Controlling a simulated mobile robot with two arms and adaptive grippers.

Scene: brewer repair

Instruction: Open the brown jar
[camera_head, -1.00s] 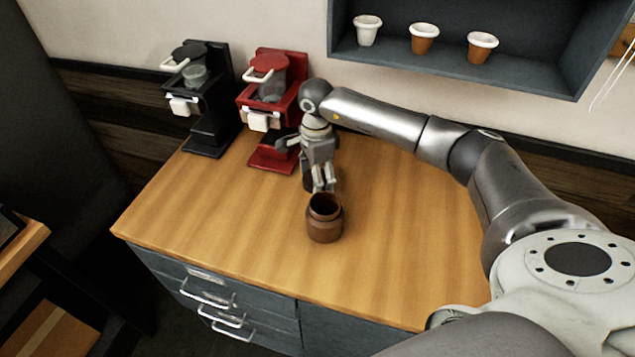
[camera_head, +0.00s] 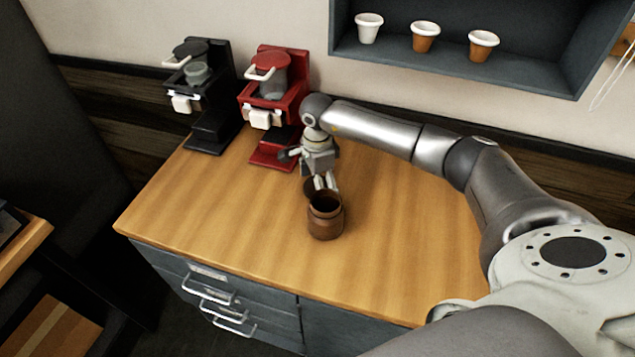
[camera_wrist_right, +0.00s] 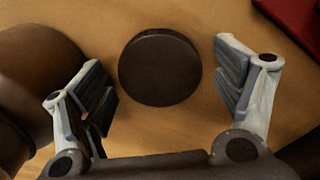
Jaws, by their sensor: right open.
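The brown jar (camera_head: 325,220) stands upright on the wooden counter with its mouth open and no lid on it. Its side also shows at the left edge of the wrist view (camera_wrist_right: 30,75). A dark round lid (camera_wrist_right: 160,67) lies flat on the counter behind the jar; in the head view it is mostly hidden by the jar and gripper. My right gripper (camera_head: 325,182) is just behind the jar, above the lid. In the wrist view its fingers (camera_wrist_right: 163,88) are spread apart, on either side of the lid with gaps visible. My left gripper is not in view.
A red brewer (camera_head: 272,105) and a black brewer (camera_head: 205,100) stand at the back left of the counter. A wall shelf (camera_head: 460,65) above holds several cups. The counter (camera_head: 400,220) is clear to the right of the jar and in front of it.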

